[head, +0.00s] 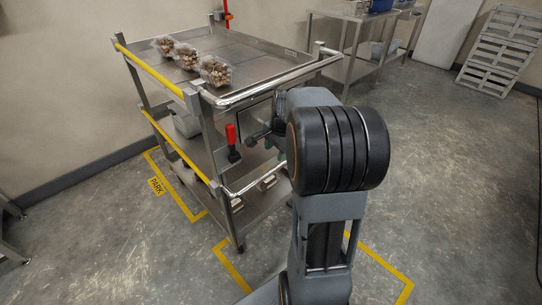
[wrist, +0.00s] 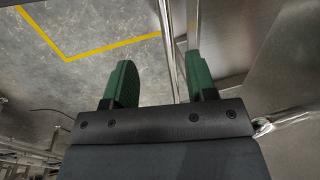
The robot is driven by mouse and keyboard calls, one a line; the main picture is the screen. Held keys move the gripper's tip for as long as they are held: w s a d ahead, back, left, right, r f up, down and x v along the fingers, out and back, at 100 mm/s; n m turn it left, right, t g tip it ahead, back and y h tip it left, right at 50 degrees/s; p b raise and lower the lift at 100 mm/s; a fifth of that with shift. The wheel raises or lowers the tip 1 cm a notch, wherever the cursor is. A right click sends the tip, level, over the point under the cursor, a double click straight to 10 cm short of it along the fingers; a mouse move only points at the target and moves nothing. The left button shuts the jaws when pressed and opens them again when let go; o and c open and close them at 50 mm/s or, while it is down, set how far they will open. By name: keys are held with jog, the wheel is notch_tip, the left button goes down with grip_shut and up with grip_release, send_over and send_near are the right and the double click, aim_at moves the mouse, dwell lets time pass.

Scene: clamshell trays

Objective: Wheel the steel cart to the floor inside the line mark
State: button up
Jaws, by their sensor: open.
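The steel cart (head: 250,58) stands upright left of centre in the head view, with yellow rails on its left side and a chrome handle (head: 275,92) on its near side. My gripper is beside the cart's near side, mostly hidden by my arm in the head view. In the wrist view my gripper (wrist: 163,68) is open, its green fingers on either side of a thin steel bar (wrist: 169,50); I cannot tell if they touch it. Yellow floor line (head: 180,198) marked PARK runs along the cart's left side. More yellow line (head: 232,268) lies in front, partly hidden by my arm.
Several clear clamshell trays (head: 215,70) of brown items sit on the cart's top. A steel table (head: 355,18) and a pale pallet (head: 500,50) stand at the back right. The right floor is clear.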

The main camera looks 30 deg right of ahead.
aim_at(270, 171)
jog(key=shift+w+d+f, duration=0.1)
jog(key=shift+w+f, duration=0.2)
jog(key=shift+w, duration=0.1)
jog(key=w+f+b, duration=0.1)
jog(key=f, duration=0.3)
jog(key=f+b, duration=0.2)
jog(key=f, duration=0.3)
jog(key=w+f+b, duration=0.1)
jog(key=f, duration=0.3)
jog(key=shift+w+a+f+b, duration=0.25)
jog(key=shift+w+a+b, duration=0.05)
jog(key=shift+w+a, duration=0.05)
grip_shut()
dwell(1.2)
